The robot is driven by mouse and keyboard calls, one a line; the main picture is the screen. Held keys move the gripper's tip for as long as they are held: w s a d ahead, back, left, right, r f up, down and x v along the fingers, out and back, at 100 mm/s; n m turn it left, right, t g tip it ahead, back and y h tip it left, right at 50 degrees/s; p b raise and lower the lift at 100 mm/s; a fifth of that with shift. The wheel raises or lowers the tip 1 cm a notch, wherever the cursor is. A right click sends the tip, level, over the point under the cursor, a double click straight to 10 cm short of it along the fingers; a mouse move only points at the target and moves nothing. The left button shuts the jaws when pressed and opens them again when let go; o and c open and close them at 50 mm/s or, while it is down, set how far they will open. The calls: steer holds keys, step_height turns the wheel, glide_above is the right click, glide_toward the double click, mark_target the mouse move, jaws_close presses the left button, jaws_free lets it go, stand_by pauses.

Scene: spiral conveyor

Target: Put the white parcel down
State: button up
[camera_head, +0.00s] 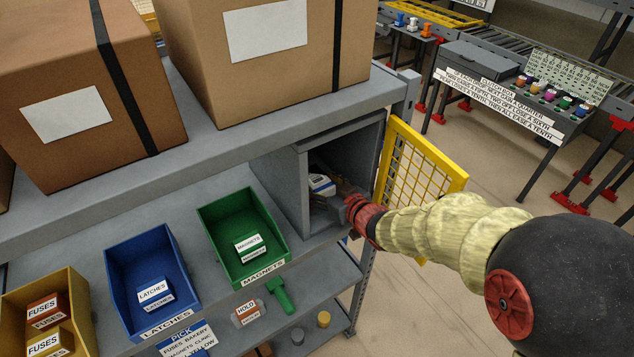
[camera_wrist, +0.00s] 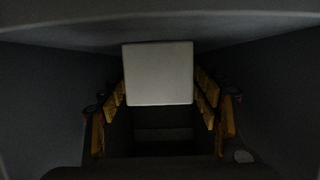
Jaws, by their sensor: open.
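The white parcel (camera_wrist: 158,74) shows in the wrist view as a pale square face between the tips of my gripper's yellow-padded fingers. The fingers stand apart, one on each side, with no clear contact visible. In the head view a small white item with a blue mark, which looks like the parcel (camera_head: 321,184), is inside the grey open-fronted compartment (camera_head: 283,190). My gripper (camera_head: 343,199) reaches into this compartment from the right and is open. The compartment is dark, and whether the parcel's underside rests on its floor is hidden.
A yellow mesh door (camera_head: 422,168) stands open at the compartment's right, close beside my arm. Green (camera_head: 216,232), blue (camera_head: 128,267) and yellow (camera_head: 75,300) bins line the shelf to the left. Large cartons (camera_head: 220,90) sit above. Open floor lies to the right.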

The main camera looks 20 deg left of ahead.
steer(key=p+v, duration=0.1)
steer(key=v, duration=0.9)
steer(key=shift+s+d+r, duration=0.15)
steer(key=shift+d, duration=0.15)
steer(key=shift+s+d+r, duration=0.1)
steer(key=shift+s+d, duration=0.25)
